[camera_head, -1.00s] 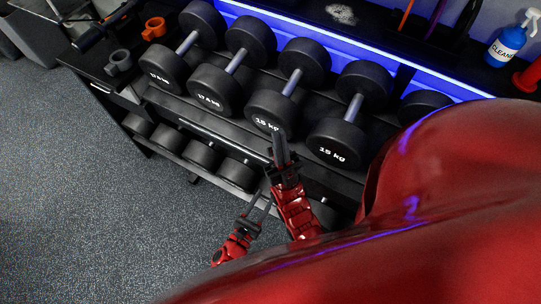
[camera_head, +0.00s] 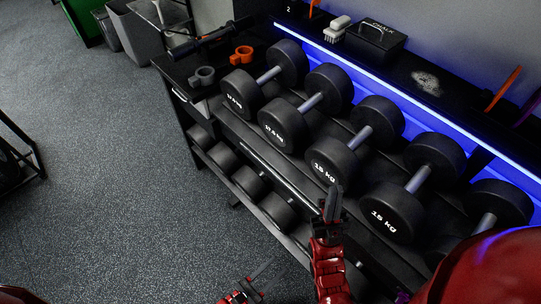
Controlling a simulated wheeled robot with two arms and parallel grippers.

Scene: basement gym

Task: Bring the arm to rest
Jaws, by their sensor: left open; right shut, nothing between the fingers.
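My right gripper (camera_head: 333,203) is red and black and points upward in front of the rack's upper shelf. Its dark fingers are shut and empty, and they overlap the lower front of a 15 kg dumbbell (camera_head: 377,121) in the picture. I cannot tell whether they touch it. My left gripper (camera_head: 263,272) is lower and to the left, at the bottom edge of the picture, partly cut off. It is open and empty, over the grey floor in the picture. Red parts of my own body show at the bottom right and bottom left corners.
The dumbbell rack (camera_head: 262,158) runs diagonally, with several dumbbells on two shelves. On its top are a grey clip (camera_head: 202,77), an orange clip (camera_head: 242,55), a brush (camera_head: 337,29) and a black box (camera_head: 376,40).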

